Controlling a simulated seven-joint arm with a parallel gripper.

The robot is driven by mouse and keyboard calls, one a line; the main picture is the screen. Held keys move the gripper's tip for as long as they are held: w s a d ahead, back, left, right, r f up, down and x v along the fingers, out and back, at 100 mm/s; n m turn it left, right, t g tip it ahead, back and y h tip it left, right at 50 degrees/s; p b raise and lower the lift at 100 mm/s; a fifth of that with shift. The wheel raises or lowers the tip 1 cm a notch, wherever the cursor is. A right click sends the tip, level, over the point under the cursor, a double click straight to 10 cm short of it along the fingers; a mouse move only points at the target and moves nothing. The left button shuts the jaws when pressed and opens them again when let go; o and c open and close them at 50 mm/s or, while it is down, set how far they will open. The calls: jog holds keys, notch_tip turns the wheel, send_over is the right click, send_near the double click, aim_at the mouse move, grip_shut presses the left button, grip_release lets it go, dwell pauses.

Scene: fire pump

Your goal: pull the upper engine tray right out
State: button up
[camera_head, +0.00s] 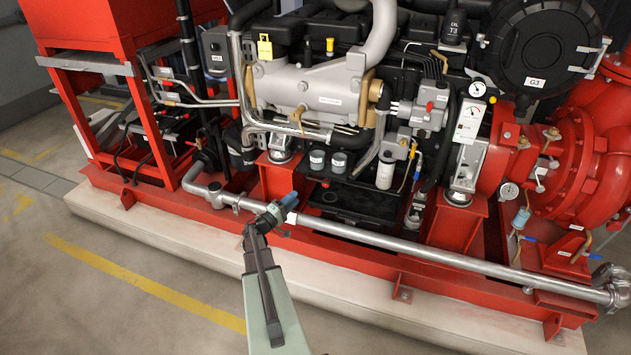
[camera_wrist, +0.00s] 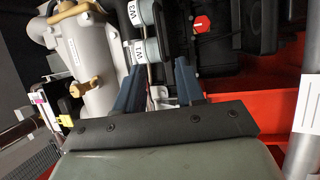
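A black upper tray (camera_head: 352,185) sits low under the engine, inside the red frame, in the head view. A second black tray-like surface (camera_head: 338,207) lies below it. My gripper (camera_head: 289,203) is in front of the engine's lower left part, near the silver pipe and left of the trays. In the wrist view its two blue fingers (camera_wrist: 157,72) stand apart with a gap between them, and I see nothing held. Black parts (camera_wrist: 222,60) lie beyond and to the right of the fingers there; I cannot tell which is the upper tray.
A long silver pipe (camera_head: 400,246) runs along the front of the red base frame (camera_head: 345,258). Two labelled canisters (camera_head: 338,162) stand above the tray; one labelled W1 (camera_wrist: 147,50) shows beyond the fingers. A white filter (camera_head: 386,172) hangs to the right. The floor in front is clear.

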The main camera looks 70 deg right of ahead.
aim_at(314, 180)
jog(key=x, duration=1.3)
jog(key=shift+s+d, duration=0.1)
jog(key=shift+d, duration=0.2)
jog(key=shift+c, duration=0.3)
jog(key=shift+r, duration=0.1)
jog(key=c, duration=0.6)
grip_shut()
jog(key=shift+r, duration=0.1)
